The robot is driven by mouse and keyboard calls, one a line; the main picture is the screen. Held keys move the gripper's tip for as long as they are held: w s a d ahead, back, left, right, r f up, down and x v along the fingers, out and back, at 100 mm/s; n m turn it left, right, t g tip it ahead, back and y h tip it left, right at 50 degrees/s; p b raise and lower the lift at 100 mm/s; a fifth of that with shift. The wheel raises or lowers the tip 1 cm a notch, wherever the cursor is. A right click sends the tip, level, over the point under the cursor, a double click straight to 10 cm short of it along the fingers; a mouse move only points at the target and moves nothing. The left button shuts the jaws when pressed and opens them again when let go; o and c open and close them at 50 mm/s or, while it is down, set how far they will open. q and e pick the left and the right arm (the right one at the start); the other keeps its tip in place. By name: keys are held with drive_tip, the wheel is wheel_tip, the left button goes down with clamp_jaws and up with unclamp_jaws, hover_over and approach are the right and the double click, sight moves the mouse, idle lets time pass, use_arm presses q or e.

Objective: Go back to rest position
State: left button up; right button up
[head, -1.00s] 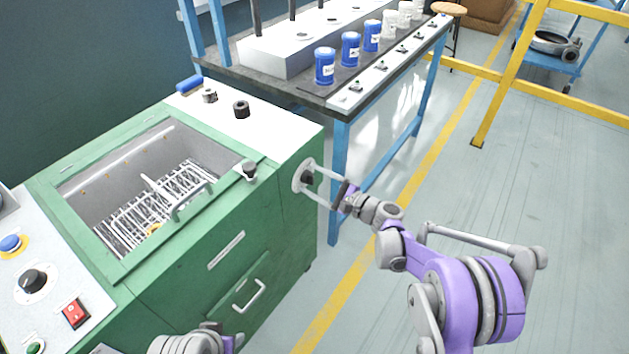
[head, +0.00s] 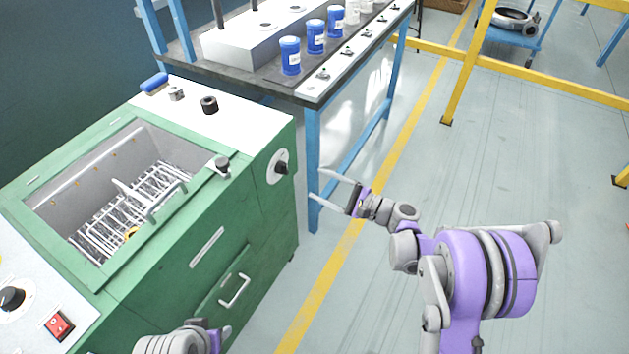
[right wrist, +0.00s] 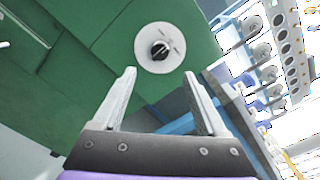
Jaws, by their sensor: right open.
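My right gripper (head: 318,186) is open and empty in the head view, to the right of the green machine's side and apart from it. In the right wrist view its two fingers (right wrist: 160,100) are spread, with the black dial knob (right wrist: 160,50) on its round white plate beyond them. The dial knob (head: 281,168) also shows on the machine's side in the head view. Part of my left arm (head: 180,340) shows at the bottom edge of the head view. Its fingertips are not clear enough to tell their state.
The green machine (head: 262,215) has an open basin with a wire basket (head: 135,208). A blue-legged bench (head: 313,150) with blue jars (head: 290,55) stands behind. A yellow rail (head: 462,80) is at the right. The floor (head: 560,180) at the right is open.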

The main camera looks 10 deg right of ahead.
idle(0.5)
drive_tip(key=s+a+n+g+h, duration=0.3)
drive_tip(key=s+n+g+h, duration=0.3)
drive_tip(key=s, duration=0.8)
drive_tip(key=s+d+f+n+h, duration=0.1)
drive_tip(key=s+d+n+h, duration=0.4)
drive_tip(key=s, duration=0.5)
drive_tip(key=s+d+f+n+h, duration=0.1)
drive_tip(key=s+d+n+h, duration=0.2)
drive_tip(key=s+d+n, duration=0.45)
use_arm(q)
wheel_tip(320, 180, up, 22)
drive_tip(key=w+t+p, duration=0.1)
drive_tip(key=p, duration=1.8)
drive_tip(key=shift+w, duration=0.4)
use_arm(e)
wheel_tip(320, 180, up, 21)
drive_tip(key=m, duration=0.2)
drive_tip(key=shift+a+r+t+h, duration=0.2)
drive_tip(key=shift+a+t+h, duration=0.1)
drive_tip(key=shift+a+t, duration=0.15)
